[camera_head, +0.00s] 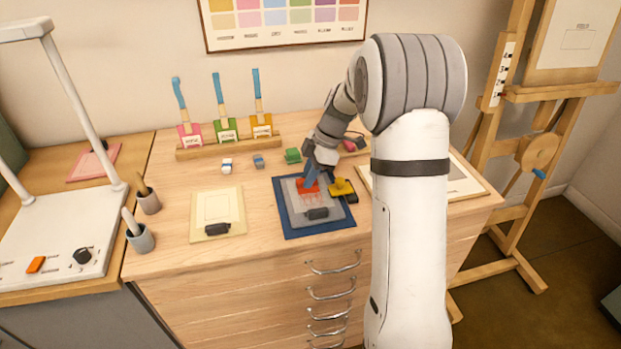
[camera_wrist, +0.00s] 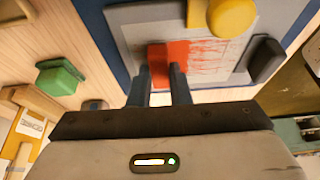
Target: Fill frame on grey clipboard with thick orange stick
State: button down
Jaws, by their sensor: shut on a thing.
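The grey clipboard (camera_head: 286,190) lies on a dark blue board at the front middle of the wooden table, and it also shows in the wrist view (camera_wrist: 138,16). Its sheet carries scribbled orange-red strokes (camera_wrist: 208,62), with pale gaps between them. My gripper (camera_head: 309,184) is over the upper part of the sheet. In the wrist view my two fingers (camera_wrist: 161,82) are shut on the thick orange stick (camera_wrist: 160,66), and solid orange shows between and beyond them. The stick's tip is hard to tell from the orange colouring, so I cannot tell whether it touches the sheet.
A yellow knob (camera_head: 341,186) sits at the clipboard's right, close to my gripper. A cream clipboard (camera_head: 207,203) lies left. Small blocks, including a green one (camera_head: 292,156), stand behind. A larger board (camera_head: 470,186) lies right.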

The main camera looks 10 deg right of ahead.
jog(key=shift+w, duration=0.4)
jog(key=shift+r+p, duration=1.6)
jog(key=shift+r, duration=2)
jog(key=shift+s, duration=0.1)
